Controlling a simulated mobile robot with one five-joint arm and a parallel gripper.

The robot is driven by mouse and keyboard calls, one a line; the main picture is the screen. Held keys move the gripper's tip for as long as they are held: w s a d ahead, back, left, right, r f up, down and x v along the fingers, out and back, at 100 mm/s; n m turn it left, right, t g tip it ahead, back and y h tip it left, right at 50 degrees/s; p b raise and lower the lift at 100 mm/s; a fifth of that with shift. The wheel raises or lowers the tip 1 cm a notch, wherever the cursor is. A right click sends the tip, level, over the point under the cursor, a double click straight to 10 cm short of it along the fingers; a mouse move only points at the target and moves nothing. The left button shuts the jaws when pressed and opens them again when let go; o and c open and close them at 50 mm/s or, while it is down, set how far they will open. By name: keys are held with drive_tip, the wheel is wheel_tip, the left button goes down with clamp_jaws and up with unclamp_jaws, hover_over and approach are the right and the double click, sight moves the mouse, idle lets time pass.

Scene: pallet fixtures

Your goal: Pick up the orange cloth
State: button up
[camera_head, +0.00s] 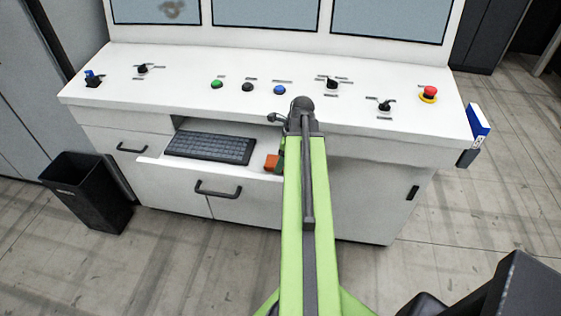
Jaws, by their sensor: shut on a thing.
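The orange cloth (271,162) shows as a small orange patch at the right end of the keyboard shelf, just left of my green arm. My gripper (280,156) is mostly hidden behind my arm. Only a small dark part of it shows, right beside the cloth. It is shut on the cloth. The fingertips cannot be made out. The cloth is at shelf height, and I cannot tell whether it still touches the shelf.
A black keyboard (211,147) lies on the pull-out shelf (158,164). Above it is a white control desk (190,107) with buttons, switches and a red stop button (429,93). A black bin (88,192) stands at the left. The floor at right is clear.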

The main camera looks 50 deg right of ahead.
wheel_tip(320, 180, up, 4)
drive_tip(key=p, duration=0.3)
drive_tip(key=shift+r+p, duration=0.15)
drive_tip(key=shift+p, duration=0.25)
drive_tip(key=s+d+r+p, duration=0.6)
drive_tip(key=s, duration=0.3)
drive_tip(key=shift+s+d+r, duration=0.15)
drive_tip(key=shift+s+d, duration=0.1)
drive_tip(key=shift+s, duration=0.1)
